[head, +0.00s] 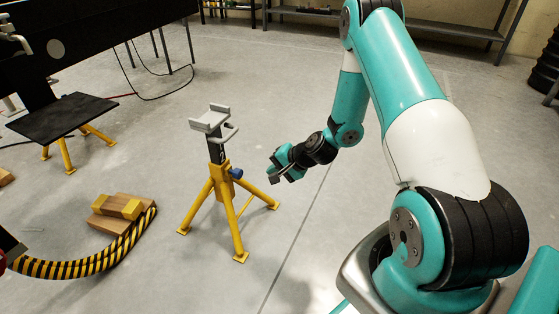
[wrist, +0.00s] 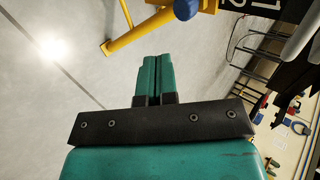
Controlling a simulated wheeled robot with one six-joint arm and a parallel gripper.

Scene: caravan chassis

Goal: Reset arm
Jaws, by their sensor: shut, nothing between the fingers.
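My gripper (head: 277,175) is in the middle of the head view, at the end of my teal and white arm, just right of a yellow jack stand (head: 220,180). In the wrist view my gripper (wrist: 157,60) points forward with its two teal fingers together and nothing between them. The stand is upright on the floor, with a grey cradle top and a blue knob. Its yellow leg also shows in the wrist view (wrist: 135,35). The gripper appears apart from the stand.
Wooden blocks with yellow pieces (head: 118,211) lie on the floor at left, beside a black-and-yellow striped hose (head: 85,266). A black chassis (head: 90,35) is at upper left, with a black plate (head: 62,115) below it. Shelves (head: 450,32) line the back. Open floor lies between.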

